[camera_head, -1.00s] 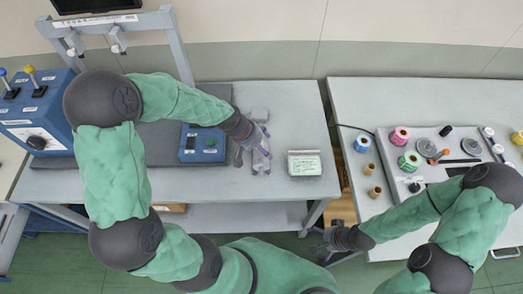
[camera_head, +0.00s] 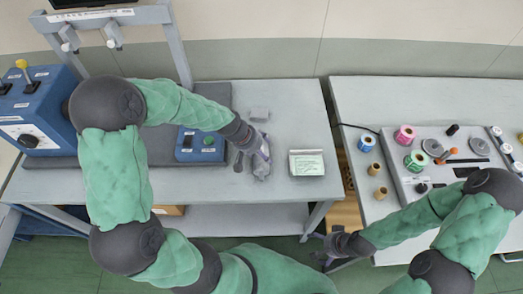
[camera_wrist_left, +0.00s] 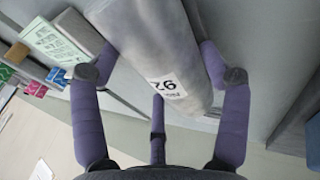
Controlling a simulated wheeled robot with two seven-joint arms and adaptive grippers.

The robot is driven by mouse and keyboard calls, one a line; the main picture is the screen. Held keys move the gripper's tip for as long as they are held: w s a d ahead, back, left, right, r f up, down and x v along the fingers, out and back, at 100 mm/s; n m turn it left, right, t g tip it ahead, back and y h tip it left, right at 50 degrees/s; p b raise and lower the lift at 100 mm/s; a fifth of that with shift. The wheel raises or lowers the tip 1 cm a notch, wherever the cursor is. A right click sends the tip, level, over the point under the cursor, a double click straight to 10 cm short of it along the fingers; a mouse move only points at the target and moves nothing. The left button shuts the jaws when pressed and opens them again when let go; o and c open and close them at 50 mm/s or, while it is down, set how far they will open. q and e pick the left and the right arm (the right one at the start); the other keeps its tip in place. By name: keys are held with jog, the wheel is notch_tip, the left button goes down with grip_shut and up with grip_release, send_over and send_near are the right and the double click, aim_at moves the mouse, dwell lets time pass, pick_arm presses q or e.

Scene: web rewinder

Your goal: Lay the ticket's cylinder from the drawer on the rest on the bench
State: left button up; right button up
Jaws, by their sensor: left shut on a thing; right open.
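My left gripper (camera_head: 262,150) is shut on a grey cylinder (camera_head: 262,170) over the left bench. In the left wrist view the cylinder (camera_wrist_left: 160,45) lies between the purple fingers, with a white label whose number looks like 92 or an upside-down 26. My right gripper (camera_head: 322,250) is open and empty by the bench's front right corner.
A blue button box (camera_head: 201,144) stands left of the gripper. The right table (camera_head: 362,103) carries coloured spools and a grey panel (camera_head: 468,135). A wooden surface (camera_head: 346,207), possibly the drawer, shows between the tables. Bench space around the ticket is clear.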

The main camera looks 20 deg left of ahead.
pick_arm(q)
jog(key=shift+w, duration=0.1)
jog(key=o, duration=1.7)
jog(key=v, duration=1.2)
